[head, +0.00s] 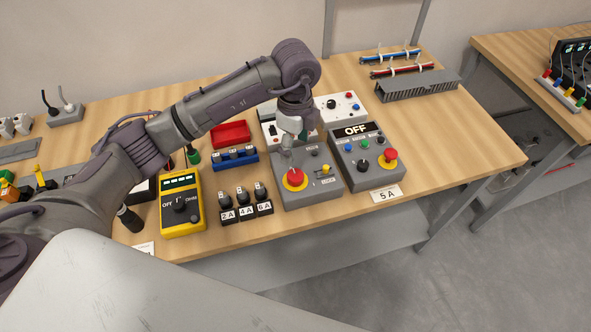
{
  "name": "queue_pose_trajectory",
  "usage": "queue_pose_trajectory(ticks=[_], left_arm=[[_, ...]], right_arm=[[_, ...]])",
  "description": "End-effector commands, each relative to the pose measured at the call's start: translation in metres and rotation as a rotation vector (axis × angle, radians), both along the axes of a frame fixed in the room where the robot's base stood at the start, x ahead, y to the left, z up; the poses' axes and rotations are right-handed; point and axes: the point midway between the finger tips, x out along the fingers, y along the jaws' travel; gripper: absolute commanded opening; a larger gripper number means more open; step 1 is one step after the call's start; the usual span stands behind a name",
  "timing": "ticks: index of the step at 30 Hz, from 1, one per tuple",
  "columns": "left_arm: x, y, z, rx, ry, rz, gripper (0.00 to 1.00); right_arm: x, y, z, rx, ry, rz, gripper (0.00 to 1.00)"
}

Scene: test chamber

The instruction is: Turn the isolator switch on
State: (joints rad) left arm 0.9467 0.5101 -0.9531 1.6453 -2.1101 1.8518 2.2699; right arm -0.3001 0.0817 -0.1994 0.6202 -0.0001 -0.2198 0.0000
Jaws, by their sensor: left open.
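A grey box (322,192) on the wooden bench carries a red round control on a yellow disc (294,179), which looks like the isolator switch. Its exact turn position is too small to read. A small yellow part (325,169) sits to its right on the same box. My left gripper (288,158) points down over the back left of this box, just behind the red control, open and with nothing seen in it. It hides part of the box top. I cannot tell whether it touches the control. My right gripper is out of view.
Right of it stands a second grey box with an "OFF" display (356,130) and a red mushroom button (389,155). A yellow multimeter (181,204) and several labelled black weights or plugs (246,205) stand to the left. The bench's right end (470,140) is clear.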

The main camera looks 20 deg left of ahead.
Motion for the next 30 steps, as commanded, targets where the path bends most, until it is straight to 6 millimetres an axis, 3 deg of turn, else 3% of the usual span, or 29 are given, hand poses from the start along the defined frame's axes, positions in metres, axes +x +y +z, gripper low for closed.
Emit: queue_pose_trajectory(ticks=[9, 15, 21, 28, 30], left_arm=[[-0.002, -0.001, -0.066, -0.003, 0.007, -0.002, 0.7], [-0.001, -0.001, -0.096, -0.002, 0.004, -0.002, 0.7], [-0.001, -0.001, -0.109, -0.004, 0.002, -0.005, 0.7], [-0.001, -0.001, -0.11, -0.004, 0.001, -0.005, 0.7], [-0.001, -0.001, -0.109, -0.004, 0.001, -0.005, 0.62]], right_arm=[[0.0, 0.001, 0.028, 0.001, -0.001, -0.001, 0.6], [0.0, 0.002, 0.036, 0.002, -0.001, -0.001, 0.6], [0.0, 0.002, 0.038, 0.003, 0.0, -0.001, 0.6], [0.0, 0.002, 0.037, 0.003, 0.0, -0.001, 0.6], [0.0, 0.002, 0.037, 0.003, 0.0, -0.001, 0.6]])
